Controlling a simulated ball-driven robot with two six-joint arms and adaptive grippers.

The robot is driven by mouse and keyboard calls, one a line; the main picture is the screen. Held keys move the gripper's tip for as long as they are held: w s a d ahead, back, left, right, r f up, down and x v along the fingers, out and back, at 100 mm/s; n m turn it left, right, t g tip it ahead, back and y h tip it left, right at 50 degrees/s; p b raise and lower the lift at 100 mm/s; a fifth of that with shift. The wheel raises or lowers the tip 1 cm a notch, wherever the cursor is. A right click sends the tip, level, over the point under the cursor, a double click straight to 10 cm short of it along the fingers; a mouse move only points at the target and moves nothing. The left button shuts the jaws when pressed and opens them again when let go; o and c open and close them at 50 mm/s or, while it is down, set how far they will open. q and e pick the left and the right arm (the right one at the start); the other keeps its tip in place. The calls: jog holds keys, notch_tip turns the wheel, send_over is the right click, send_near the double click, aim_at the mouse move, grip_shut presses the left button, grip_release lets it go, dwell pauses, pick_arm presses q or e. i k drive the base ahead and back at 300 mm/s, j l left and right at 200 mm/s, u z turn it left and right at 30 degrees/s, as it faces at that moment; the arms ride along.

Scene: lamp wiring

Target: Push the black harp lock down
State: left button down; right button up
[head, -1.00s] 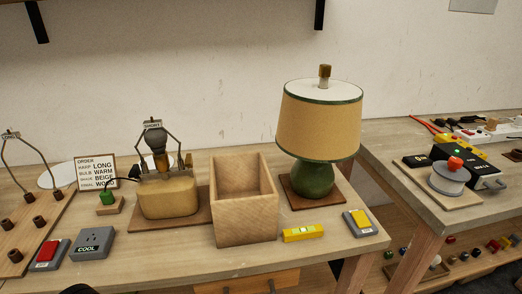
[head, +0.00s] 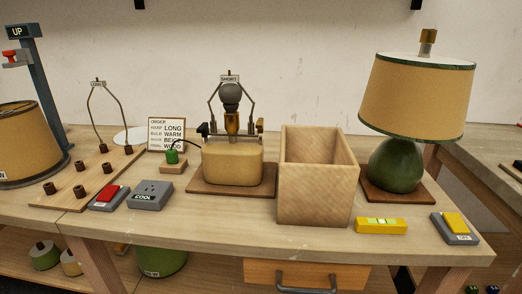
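A lamp with a squat tan base (head: 232,165) stands on a brown board (head: 265,191) near the middle of the bench. Its brass socket (head: 232,124) holds a grey bulb (head: 230,97). A grey harp (head: 213,100) tagged SHORT stands around the bulb. Small dark parts (head: 204,130) sit at the harp's feet; I cannot tell which is the black harp lock, or whether it is up or down. Another harp (head: 118,107), taller, stands on a wooden rack at left. Neither of my grippers is in view.
A wooden box (head: 315,197) stands right beside the lamp. A finished green lamp (head: 397,165) is farther right. An order card (head: 167,134) stands behind a green plug (head: 172,157). A red switch (head: 108,198) and grey COOL socket box (head: 151,195) lie in front. A yellow level (head: 381,225) lies front right.

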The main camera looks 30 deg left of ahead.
aim_at(203, 128)
jog(key=u, duration=1.15)
